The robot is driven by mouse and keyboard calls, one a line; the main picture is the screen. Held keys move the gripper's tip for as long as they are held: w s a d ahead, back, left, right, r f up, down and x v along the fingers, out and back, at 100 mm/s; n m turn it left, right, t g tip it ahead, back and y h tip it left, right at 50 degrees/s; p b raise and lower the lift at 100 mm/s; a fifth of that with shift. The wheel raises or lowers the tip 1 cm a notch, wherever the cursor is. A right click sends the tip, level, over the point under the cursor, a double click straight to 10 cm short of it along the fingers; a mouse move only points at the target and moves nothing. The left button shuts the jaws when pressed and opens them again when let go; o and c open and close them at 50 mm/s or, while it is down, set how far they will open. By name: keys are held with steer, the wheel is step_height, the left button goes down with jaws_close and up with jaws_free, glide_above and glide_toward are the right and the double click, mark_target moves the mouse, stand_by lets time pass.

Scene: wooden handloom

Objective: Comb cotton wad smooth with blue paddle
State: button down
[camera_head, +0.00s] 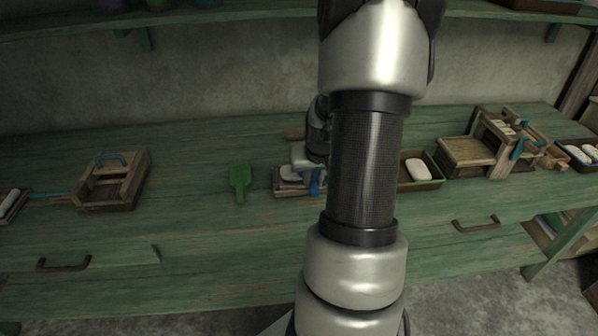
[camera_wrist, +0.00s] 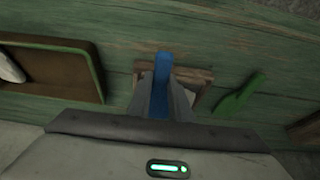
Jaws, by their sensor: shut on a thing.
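My gripper (camera_wrist: 162,92) is shut on the blue paddle (camera_wrist: 163,64); the blue handle stands up between the fingers in the wrist view. In the head view the blue paddle (camera_head: 315,183) shows at my gripper, just left of my arm. A small wooden tray (camera_head: 284,193) lies under it, with a pale cotton wad (camera_head: 289,174) partly showing at its left. My gripper and arm hide the right part of the tray. Whether the paddle touches the cotton cannot be told.
A green paddle (camera_head: 240,181) lies left of the tray. A green-rimmed box (camera_head: 434,181) with a white roll (camera_head: 418,169) stands to the right. A wooden box with a blue handle (camera_head: 111,181) is at left, and a wooden device (camera_head: 466,155) at far right. The bench between left box and green paddle is clear.

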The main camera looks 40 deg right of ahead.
stand_by(0.3)
steer(key=shift+w+a+f, duration=0.1)
steer(key=shift+w+a, duration=0.1)
steer(key=shift+a, duration=0.1)
steer(key=shift+w+a+b, duration=0.4)
steer(key=shift+w+a, duration=0.15)
steer(key=shift+a, duration=0.35)
steer(key=shift+w+a+b, duration=0.35)
steer(key=shift+w+a, duration=0.2)
steer(key=shift+a, duration=0.35)
steer(key=shift+d, duration=0.1)
steer(key=shift+s+d+p, duration=0.2)
steer(key=shift+s+d, duration=0.5)
steer(key=shift+d, duration=0.35)
steer(key=shift+s+d+p, duration=0.15)
steer(key=shift+s+d, duration=0.5)
steer(key=shift+d, duration=0.35)
steer(key=shift+a, duration=0.1)
